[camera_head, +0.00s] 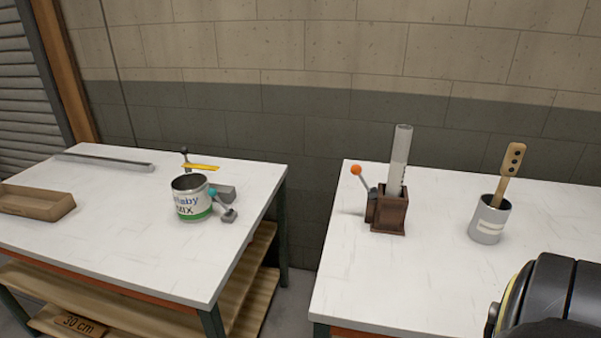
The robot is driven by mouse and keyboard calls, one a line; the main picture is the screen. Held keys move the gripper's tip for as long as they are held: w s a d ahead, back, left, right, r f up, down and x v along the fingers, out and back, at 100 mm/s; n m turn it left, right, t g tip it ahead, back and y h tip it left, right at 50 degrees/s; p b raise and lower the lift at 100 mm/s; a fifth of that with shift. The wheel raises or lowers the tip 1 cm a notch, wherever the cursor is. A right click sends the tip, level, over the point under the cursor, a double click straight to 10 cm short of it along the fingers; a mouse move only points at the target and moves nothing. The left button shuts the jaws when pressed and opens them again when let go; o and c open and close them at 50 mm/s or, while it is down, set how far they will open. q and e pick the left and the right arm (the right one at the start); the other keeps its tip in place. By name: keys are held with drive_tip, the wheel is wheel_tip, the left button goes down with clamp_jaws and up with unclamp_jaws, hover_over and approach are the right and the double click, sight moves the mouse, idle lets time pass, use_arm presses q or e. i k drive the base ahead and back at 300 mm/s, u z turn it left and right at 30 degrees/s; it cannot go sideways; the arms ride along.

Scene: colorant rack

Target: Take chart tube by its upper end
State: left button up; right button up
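The chart tube (400,160) is a pale grey, slender tube on the right table. It stands nearly upright, leaning slightly right, with its lower end inside a brown wooden holder (388,216). Its upper end is free and nothing touches it. A lever with an orange ball (357,170) stands at the holder's left side. Neither of my grippers shows. A black, rounded part of my own body fills the lower right corner.
A grey can (490,221) with a wooden paddle (511,172) stands right of the holder. The left table (120,228) bears a labelled tin (190,200), a wooden tray (38,203) and a grey rail (104,162). A gap separates the tables. The right table's front left (375,285) is clear.

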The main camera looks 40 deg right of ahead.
sight(404, 133)
drive_tip(key=u, duration=0.65)
drive_tip(key=k, duration=0.9)
drive_tip(key=z, duration=0.9)
